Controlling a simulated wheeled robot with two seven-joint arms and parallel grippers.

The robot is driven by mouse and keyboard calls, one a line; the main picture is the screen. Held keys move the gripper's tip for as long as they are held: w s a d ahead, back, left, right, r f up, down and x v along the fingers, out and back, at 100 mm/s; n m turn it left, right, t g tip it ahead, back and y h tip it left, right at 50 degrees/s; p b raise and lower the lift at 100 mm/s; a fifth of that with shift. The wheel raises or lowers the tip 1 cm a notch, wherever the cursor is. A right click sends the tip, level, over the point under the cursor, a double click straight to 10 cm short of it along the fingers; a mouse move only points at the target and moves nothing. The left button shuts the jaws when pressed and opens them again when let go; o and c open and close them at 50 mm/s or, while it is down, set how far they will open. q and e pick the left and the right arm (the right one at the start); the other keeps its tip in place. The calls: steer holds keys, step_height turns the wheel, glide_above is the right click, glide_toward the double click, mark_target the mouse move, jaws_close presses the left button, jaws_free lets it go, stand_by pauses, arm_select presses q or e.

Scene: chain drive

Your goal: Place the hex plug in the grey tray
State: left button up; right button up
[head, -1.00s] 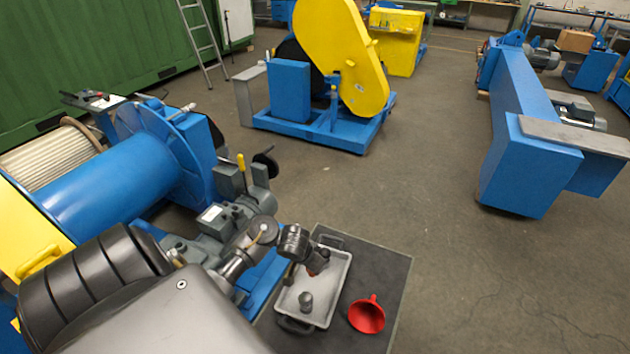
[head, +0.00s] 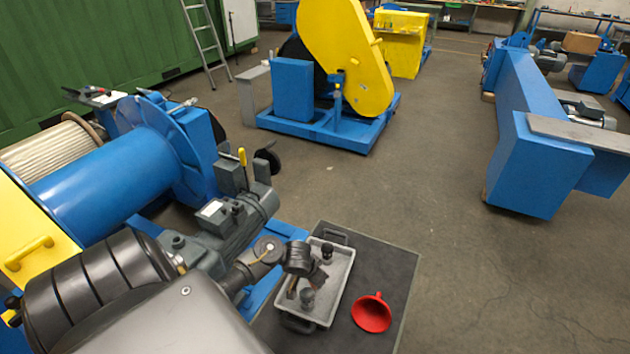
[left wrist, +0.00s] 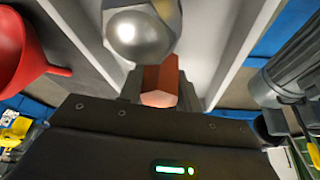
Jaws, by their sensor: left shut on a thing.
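The grey tray (head: 343,274) sits on a dark mat, with a handle at each end. My left gripper (head: 306,283) reaches down over the tray's left side. In the left wrist view the gripper (left wrist: 160,92) is shut on a red six-sided piece, which I take for the hex plug (left wrist: 160,82). In the head view the plug is mostly hidden by the fingers, and I cannot tell whether it touches the tray floor. A silver rounded hex part (left wrist: 142,28) is close beyond it. My right gripper is not in view.
A small dark knob-like part (head: 327,251) stands at the tray's far end. A red funnel (head: 372,313) lies on the dark mat (head: 385,265) right of the tray. A blue machine with a grey motor (head: 240,225) stands close on the left. Open floor lies to the right.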

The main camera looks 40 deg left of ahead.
arm_select(q)
steer(key=shift+f, duration=0.1)
steer(key=o, duration=0.9)
steer(key=shift+o, duration=0.2)
steer(key=p+v, duration=0.7)
steer(key=v, duration=0.5)
